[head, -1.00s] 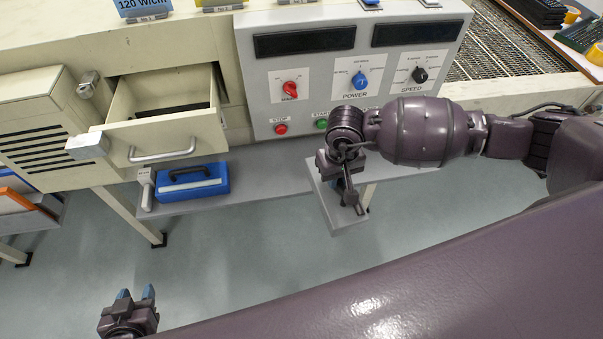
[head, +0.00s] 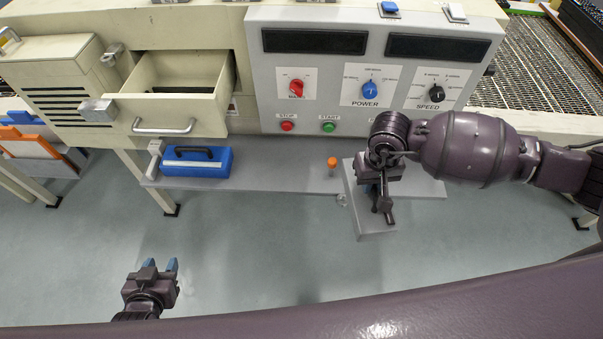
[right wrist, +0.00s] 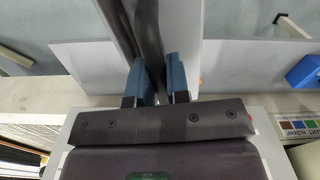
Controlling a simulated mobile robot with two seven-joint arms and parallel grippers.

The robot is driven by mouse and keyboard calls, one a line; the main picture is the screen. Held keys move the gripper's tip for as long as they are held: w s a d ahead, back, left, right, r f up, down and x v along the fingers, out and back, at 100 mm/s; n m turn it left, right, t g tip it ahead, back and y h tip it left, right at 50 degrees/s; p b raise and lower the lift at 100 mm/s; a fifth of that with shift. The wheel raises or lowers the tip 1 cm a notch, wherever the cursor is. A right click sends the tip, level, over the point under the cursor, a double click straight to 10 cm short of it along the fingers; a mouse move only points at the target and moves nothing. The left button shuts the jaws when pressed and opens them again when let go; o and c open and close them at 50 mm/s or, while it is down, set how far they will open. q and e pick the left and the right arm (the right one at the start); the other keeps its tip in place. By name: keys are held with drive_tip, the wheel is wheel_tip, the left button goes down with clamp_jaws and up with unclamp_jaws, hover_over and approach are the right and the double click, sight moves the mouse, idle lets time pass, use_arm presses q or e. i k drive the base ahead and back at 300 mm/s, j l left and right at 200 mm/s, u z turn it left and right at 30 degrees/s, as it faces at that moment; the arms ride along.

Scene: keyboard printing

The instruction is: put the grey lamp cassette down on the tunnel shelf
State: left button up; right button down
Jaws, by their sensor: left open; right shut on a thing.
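The grey lamp cassette (head: 362,213) is in my right gripper (head: 384,203), held by its dark handle, which shows in the right wrist view (right wrist: 150,25) between two blue finger pads. In the head view the cassette overlaps the front edge of the grey tunnel shelf (head: 275,165) and juts out over the floor side. I cannot tell whether it touches the shelf. The gripper and wrist hide part of its top. My left gripper (head: 160,266) is open and empty, low at the left, well in front of the shelf.
A blue handled case (head: 197,167) is at the shelf's left end. An orange-capped small bottle (head: 332,166) stands just left of the cassette. An open drawer (head: 172,105) juts out above the case. The control panel (head: 330,85) is behind. The shelf middle is clear.

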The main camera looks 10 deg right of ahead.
sight(402, 181)
drive_tip(key=l, duration=0.45)
drive_tip(key=k+l+u, duration=0.15)
drive_tip(key=l, duration=0.75)
